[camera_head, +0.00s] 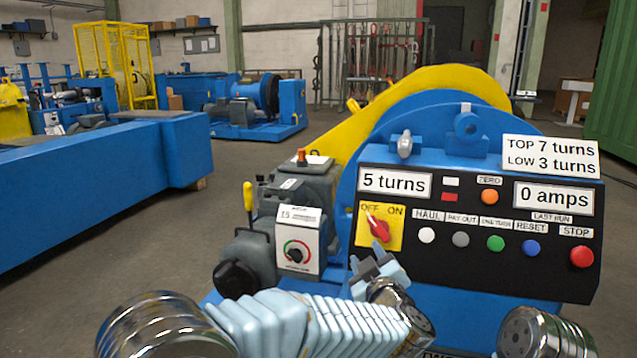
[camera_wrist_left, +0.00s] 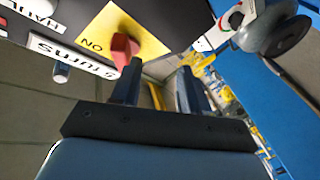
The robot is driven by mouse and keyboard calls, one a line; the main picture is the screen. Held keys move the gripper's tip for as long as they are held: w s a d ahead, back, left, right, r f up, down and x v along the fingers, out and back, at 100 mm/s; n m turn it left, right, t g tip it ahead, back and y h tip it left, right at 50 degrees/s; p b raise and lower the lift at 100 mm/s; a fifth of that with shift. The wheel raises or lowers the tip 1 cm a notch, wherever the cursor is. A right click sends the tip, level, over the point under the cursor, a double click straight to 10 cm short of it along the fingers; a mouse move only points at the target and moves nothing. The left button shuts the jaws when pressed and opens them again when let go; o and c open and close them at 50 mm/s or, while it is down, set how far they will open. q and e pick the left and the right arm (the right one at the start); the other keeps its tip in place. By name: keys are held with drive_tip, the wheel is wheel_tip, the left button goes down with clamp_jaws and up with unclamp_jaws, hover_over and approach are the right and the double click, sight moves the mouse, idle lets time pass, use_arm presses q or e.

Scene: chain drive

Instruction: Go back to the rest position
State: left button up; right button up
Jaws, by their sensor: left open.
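My left gripper (camera_head: 368,262) is open and empty, just below the yellow OFF/ON plate on the front of the black control panel (camera_head: 455,262). In the left wrist view its two dark fingers (camera_wrist_left: 158,88) stand apart with nothing between them. The red rotary switch (camera_head: 379,228) on the yellow plate is above the fingers; it also shows in the left wrist view (camera_wrist_left: 123,48), close to one fingertip. Whether they touch I cannot tell. My right gripper is out of view.
The panel displays read "5 turns" (camera_head: 395,184) and "0 amps" (camera_head: 553,199). A row of buttons ends at a red STOP button (camera_head: 582,257). A long blue beam (camera_head: 100,180) lies further left, with open floor between.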

use_arm(q)
drive_tip(key=s+a+f+m+g+h+p, duration=0.1)
drive_tip(key=a+f+m+g+p, duration=0.1)
drive_tip(key=a+f, duration=0.5)
drive_tip(key=a+f+m+g+h+p, duration=0.1)
drive_tip(key=a+f+m+g, duration=0.15)
drive_tip(key=f, duration=0.85)
drive_tip(key=s+a+f+m+g+h+p, duration=0.1)
drive_tip(key=a+f+g+p, duration=0.3)
drive_tip(key=f, duration=0.6)
drive_tip(key=s+a+f+g+h, duration=0.1)
drive_tip(key=s+f, duration=0.3)
drive_tip(key=s, duration=0.4)
drive_tip(key=s+a+f+g+h, duration=0.1)
drive_tip(key=s+a+f+g, duration=0.3)
drive_tip(key=s, duration=0.5)
drive_tip(key=s+a+f+g, duration=0.3)
drive_tip(key=s+f, duration=0.1)
drive_tip(key=s, duration=0.5)
drive_tip(key=shift+m+h+p, duration=0.35)
drive_tip(key=shift+m+h, duration=0.05)
drive_tip(key=shift+m, duration=0.05)
drive_tip(key=shift+a, duration=0.1)
